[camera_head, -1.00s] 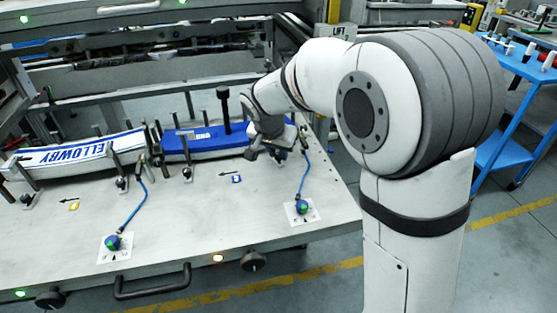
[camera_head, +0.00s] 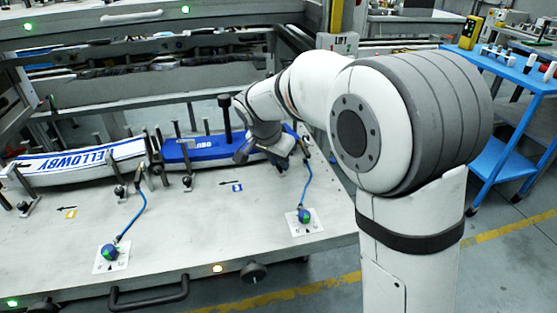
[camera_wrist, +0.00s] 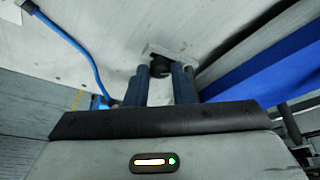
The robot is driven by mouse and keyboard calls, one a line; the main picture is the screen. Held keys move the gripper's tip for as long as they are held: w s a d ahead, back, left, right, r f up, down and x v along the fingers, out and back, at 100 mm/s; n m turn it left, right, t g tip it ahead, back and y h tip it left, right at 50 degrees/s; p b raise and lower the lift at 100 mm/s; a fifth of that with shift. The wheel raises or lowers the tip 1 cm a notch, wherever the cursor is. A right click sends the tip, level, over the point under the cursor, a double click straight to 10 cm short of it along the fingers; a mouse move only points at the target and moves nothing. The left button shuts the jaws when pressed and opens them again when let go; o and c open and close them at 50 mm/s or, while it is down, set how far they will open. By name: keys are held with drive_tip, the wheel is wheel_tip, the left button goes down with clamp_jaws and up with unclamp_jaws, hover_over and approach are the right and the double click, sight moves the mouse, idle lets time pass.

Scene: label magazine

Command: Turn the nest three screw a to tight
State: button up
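In the wrist view a dark round screw knob (camera_wrist: 161,66) sits on a small pale block just beyond my fingertips. My gripper (camera_wrist: 162,72) is open, its two blue-grey fingers apart on either side of the knob; I cannot tell whether they touch it. In the head view my gripper (camera_head: 277,158) is low at the right end of the blue label strip (camera_head: 210,147), and my wrist hides the screw there.
A white strip lettered ELLOWBY (camera_head: 80,158) lies left on the bench (camera_head: 160,225). Clamps and upright posts stand along both strips. A blue hose (camera_head: 307,185) runs to a green-blue knob (camera_head: 304,215) near my gripper. A blue cart (camera_head: 510,70) stands right.

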drive_tip(key=o, duration=0.4)
drive_tip(key=shift+r, duration=0.1)
drive_tip(key=p+v, duration=0.1)
drive_tip(key=v, duration=0.6)
drive_tip(key=shift+s+a+r, duration=0.1)
drive_tip(key=shift+s+r, duration=0.05)
drive_tip(key=shift+r, duration=0.15)
